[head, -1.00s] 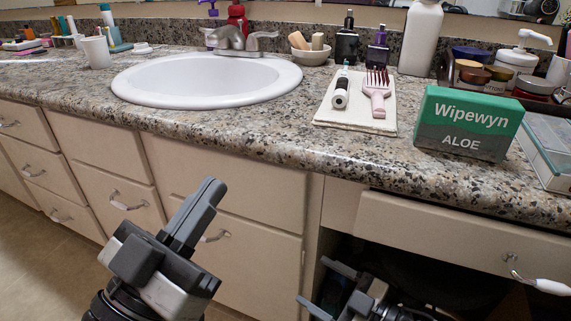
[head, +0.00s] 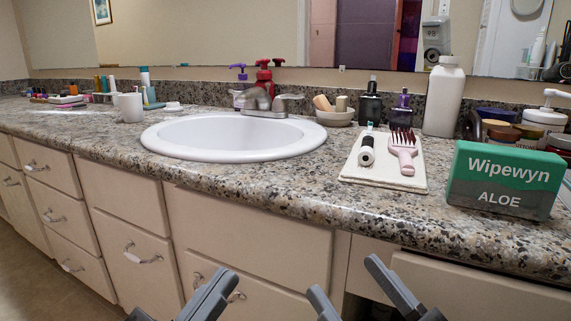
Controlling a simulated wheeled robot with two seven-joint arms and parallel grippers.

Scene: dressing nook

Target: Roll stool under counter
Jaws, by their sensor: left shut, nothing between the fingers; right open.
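The granite counter (head: 290,183) runs across the head view with white drawers (head: 250,225) below it. No stool can be made out in this view; the space under the counter at the lower right is mostly cut off by the frame edge. My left gripper (head: 222,280) is at the bottom, in front of the drawers, its fingers together and empty. My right gripper (head: 345,273) is at the bottom right of it, its two fingers spread apart with nothing between them.
A white sink (head: 235,138) is set in the counter. A green Wipewyn box (head: 503,180) stands near the front edge at right. A folded cloth (head: 385,173) holds a pink comb and a small dark-and-white item. Drawer handles (head: 142,257) stick out from the fronts.

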